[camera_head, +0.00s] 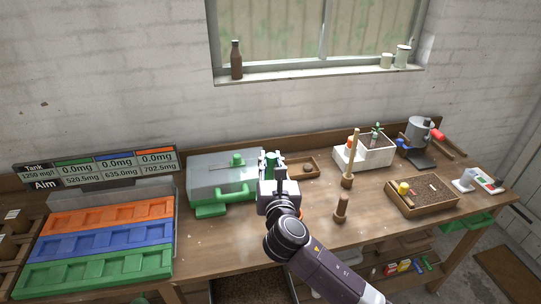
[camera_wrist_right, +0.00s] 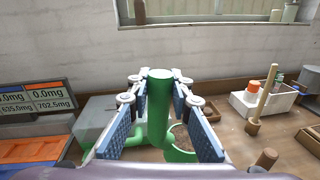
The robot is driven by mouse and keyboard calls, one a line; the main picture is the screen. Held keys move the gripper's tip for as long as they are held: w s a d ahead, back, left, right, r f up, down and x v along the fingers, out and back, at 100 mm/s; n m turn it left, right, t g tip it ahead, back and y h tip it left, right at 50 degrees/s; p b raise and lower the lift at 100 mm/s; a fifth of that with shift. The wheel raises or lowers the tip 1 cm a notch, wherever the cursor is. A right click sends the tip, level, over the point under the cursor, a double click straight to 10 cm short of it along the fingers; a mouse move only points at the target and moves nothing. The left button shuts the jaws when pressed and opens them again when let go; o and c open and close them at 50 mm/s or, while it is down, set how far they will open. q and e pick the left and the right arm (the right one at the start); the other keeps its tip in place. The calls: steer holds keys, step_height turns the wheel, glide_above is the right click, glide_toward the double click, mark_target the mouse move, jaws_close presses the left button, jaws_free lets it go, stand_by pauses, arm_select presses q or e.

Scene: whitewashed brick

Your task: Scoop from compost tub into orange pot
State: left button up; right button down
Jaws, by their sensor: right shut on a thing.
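My right gripper (camera_head: 271,166) is shut on an upright green handle (camera_wrist_right: 159,100), which stands between its fingers in the right wrist view. The lower green part curves near a brown patch in that view; whether it holds compost I cannot tell. A grey box with a green front handle (camera_head: 222,178) stands just left of the gripper; I cannot tell whether it is the compost tub. At the left, an orange row of square cells (camera_head: 108,216) lies behind a blue row (camera_head: 105,241) and a green row (camera_head: 98,272). My left gripper is not in view.
Upright wooden tools (camera_head: 342,208), a white caddy (camera_head: 364,151) and a soil-filled tray (camera_head: 422,195) stand to the right. A sign (camera_head: 98,170) stands behind the rows. Bare bench lies in front of the grey box.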

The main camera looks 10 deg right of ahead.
steer(key=d+f+m+b, duration=0.1)
steer(key=f+b, duration=0.1)
steer(key=d+f+m+b, duration=0.1)
steer(key=f+b, duration=0.1)
steer(key=b, duration=0.1)
steer(key=d+f+m+b, duration=0.1)
steer(key=f+b, duration=0.1)
steer(key=f, duration=0.1)
steer(key=shift+w+d+f+g+b, duration=0.1)
steer(key=shift+w+d+g+b, duration=0.1)
steer(key=shift+d+g+b, duration=0.15)
steer(key=shift+d+m, duration=0.1)
steer(key=shift+m, duration=0.2)
steer(key=shift+f, duration=0.25)
steer(key=shift+d+r+m+y+p, duration=0.2)
steer(key=shift+d+m+y+p, duration=0.3)
steer(key=shift+p, duration=0.35)
steer(key=shift+w+d+m+g+p, duration=0.15)
steer(key=shift+d+m+g+p, duration=0.1)
steer(key=shift+d+m+p, duration=0.9)
steer(key=shift+d, duration=0.25)
